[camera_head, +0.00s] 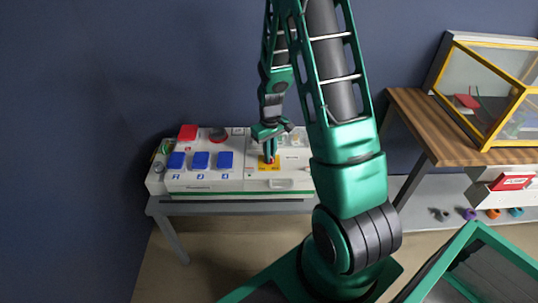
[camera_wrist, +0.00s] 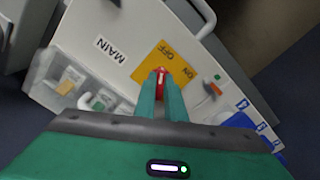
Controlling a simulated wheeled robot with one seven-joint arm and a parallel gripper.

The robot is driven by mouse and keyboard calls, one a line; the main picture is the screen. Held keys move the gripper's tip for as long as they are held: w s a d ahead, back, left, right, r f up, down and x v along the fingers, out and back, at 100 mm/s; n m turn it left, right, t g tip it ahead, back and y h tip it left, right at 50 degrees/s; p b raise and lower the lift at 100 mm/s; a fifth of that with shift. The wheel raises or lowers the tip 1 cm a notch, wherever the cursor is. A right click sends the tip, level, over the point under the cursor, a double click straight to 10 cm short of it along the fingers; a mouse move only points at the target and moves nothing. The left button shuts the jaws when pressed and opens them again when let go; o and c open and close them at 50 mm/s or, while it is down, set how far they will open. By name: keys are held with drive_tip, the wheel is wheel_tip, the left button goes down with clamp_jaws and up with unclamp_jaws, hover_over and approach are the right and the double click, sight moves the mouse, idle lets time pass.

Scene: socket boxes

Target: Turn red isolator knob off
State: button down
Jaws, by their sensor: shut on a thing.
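The red isolator knob (camera_wrist: 160,78) sits on a yellow plate (camera_wrist: 166,64) marked OFF and ON, on the white panel labelled MAIN. In the wrist view my gripper (camera_wrist: 160,84) has its two green fingers on either side of the knob, shut on it. The fingers hide part of the knob. In the head view my gripper (camera_head: 270,157) points down at the yellow plate (camera_head: 264,167), and the knob itself is hidden there.
The white socket box (camera_head: 200,183) with several blue covers (camera_head: 201,160) stands on a grey bench (camera_head: 230,207). A wooden table (camera_head: 440,130) with a yellow-framed case stands at the right.

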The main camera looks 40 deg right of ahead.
drive_tip(key=shift+s+d+n, duration=0.1)
drive_tip(key=shift+n, duration=1)
drive_tip(key=c, duration=1.8)
unclamp_jaws()
wheel_tip(320, 180, up, 11)
drive_tip(key=shift+f, duration=0.15)
